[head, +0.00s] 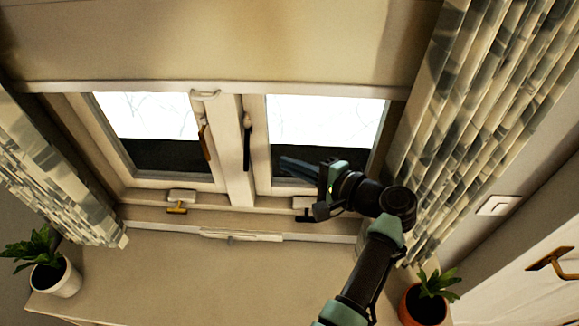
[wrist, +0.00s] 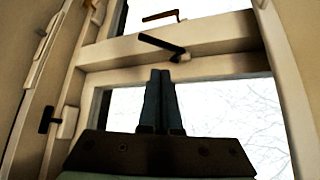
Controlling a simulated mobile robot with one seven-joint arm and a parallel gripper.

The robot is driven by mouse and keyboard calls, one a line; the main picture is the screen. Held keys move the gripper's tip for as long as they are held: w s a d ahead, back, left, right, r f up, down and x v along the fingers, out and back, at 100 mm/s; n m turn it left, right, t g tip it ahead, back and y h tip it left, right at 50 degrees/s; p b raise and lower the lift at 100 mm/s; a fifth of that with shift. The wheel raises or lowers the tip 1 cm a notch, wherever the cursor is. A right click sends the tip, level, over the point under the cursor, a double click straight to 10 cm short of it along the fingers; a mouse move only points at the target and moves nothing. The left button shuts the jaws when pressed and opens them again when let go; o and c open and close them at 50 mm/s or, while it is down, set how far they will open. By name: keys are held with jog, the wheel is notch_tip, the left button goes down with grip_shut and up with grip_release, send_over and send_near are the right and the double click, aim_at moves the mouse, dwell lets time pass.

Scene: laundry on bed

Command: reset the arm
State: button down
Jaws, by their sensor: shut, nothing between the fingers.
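My gripper (head: 300,168) is raised in front of the right window pane (head: 335,122) in the head view, its fingers pointing left toward the middle of the window. In the wrist view my gripper (wrist: 160,78) shows its two dark fingers side by side, shut with nothing between them. My arm rises from the bottom of the head view and bends at the wrist. The black window handle (head: 247,142) is left of the fingertips in the head view. It also shows just beyond them in the wrist view (wrist: 160,43); I cannot tell the exact distance.
Patterned curtains hang at left (head: 50,165) and right (head: 475,110). A potted plant (head: 58,280) stands at the left and an orange-potted plant (head: 424,306) at the lower right, near my arm. The surface below the window (head: 200,275) is mostly clear.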

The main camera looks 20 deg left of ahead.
jog(key=shift+a, duration=0.2)
dwell(0.3)
jog(key=shift+d, duration=0.1)
jog(key=w+d+r+n+t+h, duration=0.3)
jog(key=d+r+n+t+h, duration=0.2)
jog(key=d+r+h, duration=0.25)
jog(key=s+d+r+n+t+h, duration=0.1)
jog(key=s+d+r+t+h, duration=0.25)
jog(key=r, duration=0.45)
jog(key=s+d+r+n+t+h, duration=0.2)
jog(key=d+r+t+h, duration=0.15)
jog(key=r, duration=0.55)
jog(key=s+r+t+b, duration=1)
jog(key=s+r, duration=0.3)
jog(key=r, duration=0.2)
jog(key=shift+s+d+r+b, duration=0.2)
jog(key=shift+d+r+b, duration=0.1)
jog(key=shift+b, duration=0.2)
